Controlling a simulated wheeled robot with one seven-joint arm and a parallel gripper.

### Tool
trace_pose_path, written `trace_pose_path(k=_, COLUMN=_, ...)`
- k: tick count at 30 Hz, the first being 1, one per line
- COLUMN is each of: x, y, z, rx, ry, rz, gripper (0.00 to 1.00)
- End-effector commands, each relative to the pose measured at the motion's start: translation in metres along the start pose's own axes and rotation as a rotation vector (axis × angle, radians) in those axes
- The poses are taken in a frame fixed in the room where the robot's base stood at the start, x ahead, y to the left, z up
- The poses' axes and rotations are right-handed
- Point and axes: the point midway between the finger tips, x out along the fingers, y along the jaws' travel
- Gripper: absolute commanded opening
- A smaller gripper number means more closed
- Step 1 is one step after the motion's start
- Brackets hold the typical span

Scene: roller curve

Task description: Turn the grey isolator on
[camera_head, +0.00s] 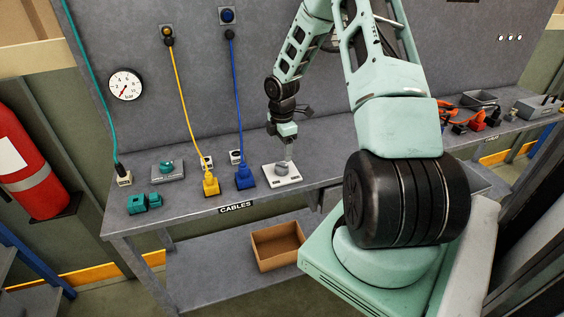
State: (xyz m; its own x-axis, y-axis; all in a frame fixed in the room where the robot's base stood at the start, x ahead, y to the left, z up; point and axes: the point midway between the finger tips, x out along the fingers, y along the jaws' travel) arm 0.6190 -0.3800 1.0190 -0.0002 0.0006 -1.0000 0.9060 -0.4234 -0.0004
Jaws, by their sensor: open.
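The grey isolator (283,180) is a pale plate with a round grey knob (282,169), lying on the grey bench near its front edge. The direction of the knob's handle is too small to read.
Left of the isolator stand a blue plug (244,178) and a yellow plug (211,186) with cables rising to the back panel. A teal-knobbed isolator (168,170) and teal blocks (144,203) lie further left. An open cardboard box (277,246) sits on the lower shelf.

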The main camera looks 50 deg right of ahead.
Motion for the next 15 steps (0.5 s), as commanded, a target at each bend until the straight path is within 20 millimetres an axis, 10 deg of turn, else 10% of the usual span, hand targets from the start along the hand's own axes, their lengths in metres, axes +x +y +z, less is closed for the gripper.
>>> trace_pose_path(k=15, x=0.069, y=0.000, z=0.000, rx=-0.001, ry=0.000, rz=0.000, gripper=0.66)
